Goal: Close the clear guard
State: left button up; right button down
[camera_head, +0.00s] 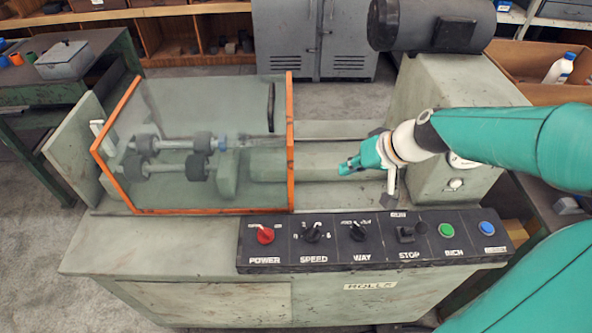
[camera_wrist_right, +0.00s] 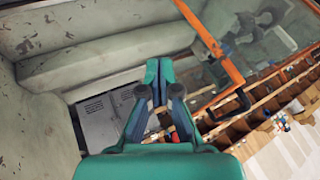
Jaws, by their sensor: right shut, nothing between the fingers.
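The clear guard (camera_head: 185,105) is a see-through cover with orange edges. In the head view it stands over the dark rollers (camera_head: 197,142) on the machine's left half. A black handle (camera_head: 271,107) is near its upper right corner. My right gripper (camera_head: 350,166) is to the right of the guard's right orange edge, apart from it, shut and empty. In the right wrist view my gripper (camera_wrist_right: 160,82) points forward; the guard's orange edge (camera_wrist_right: 213,45) and black handle (camera_wrist_right: 229,107) are to its right. My left gripper is not in view.
A black control panel (camera_head: 370,240) with knobs and buttons runs along the machine's front. A dark motor (camera_head: 432,24) sits on the housing (camera_head: 450,95) at right. The machine bed right of the guard is open. Grey cabinets (camera_head: 315,40) stand behind.

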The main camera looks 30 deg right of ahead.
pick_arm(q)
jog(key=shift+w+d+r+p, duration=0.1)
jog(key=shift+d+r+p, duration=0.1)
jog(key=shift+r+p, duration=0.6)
pick_arm(e)
jog(key=w+a+f, duration=0.6)
jog(key=w+f, duration=0.1)
jog(key=w, duration=0.1)
jog(key=shift+f, duration=0.2)
jog(key=shift+w, duration=0.1)
